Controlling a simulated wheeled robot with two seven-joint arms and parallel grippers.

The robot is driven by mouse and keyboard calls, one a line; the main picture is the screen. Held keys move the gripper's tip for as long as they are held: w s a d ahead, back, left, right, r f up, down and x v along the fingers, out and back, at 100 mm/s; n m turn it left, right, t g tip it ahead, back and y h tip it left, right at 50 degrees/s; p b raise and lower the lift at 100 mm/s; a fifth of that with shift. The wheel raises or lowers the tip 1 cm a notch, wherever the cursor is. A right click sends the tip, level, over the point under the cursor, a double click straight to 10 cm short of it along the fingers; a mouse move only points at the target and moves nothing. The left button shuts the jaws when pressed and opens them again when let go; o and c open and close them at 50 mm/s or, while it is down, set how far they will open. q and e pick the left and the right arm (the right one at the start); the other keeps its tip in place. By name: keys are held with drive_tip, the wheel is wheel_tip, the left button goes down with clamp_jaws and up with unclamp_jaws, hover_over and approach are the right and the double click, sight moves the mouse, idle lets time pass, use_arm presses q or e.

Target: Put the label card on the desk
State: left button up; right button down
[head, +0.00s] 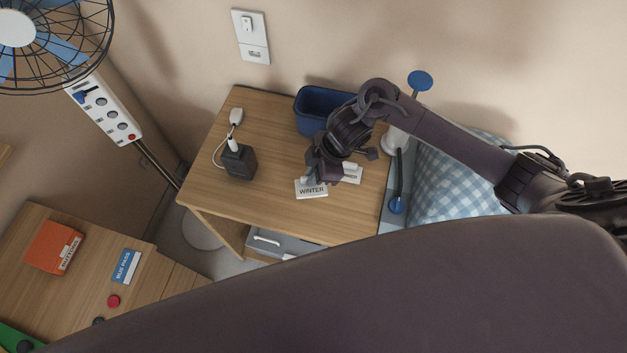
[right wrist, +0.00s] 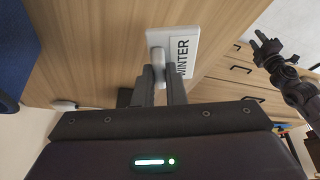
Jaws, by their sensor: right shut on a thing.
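The white label card reading WINTER (head: 312,191) is at the front of the wooden desk (head: 270,215). My right gripper (head: 326,178) is over it, its fingers shut on the card's pale raised grip. In the right wrist view the card (right wrist: 183,48) is just beyond the fingertips (right wrist: 158,72). I cannot tell whether it touches the desk top. A second white card (head: 352,174) lies just right of it, partly hidden by my gripper. My left gripper (right wrist: 262,45) shows small at the right of the right wrist view, away from the card; its jaw state is unclear.
A blue bin (head: 312,112) stands at the desk's back, a black charger block (head: 239,162) with a white cable at its left. A blue checked cloth (head: 450,180) is on the right. The desk's middle is mostly clear. A lower wooden surface holds an orange box (head: 53,246).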

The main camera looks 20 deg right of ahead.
drive_tip(key=shift+f, duration=2.35)
drive_tip(key=shift+f, duration=0.15)
drive_tip(key=c, duration=1.5)
unclamp_jaws()
drive_tip(key=shift+r, duration=0.3)
drive_tip(key=v, duration=1.1)
drive_tip(key=shift+r, duration=0.4)
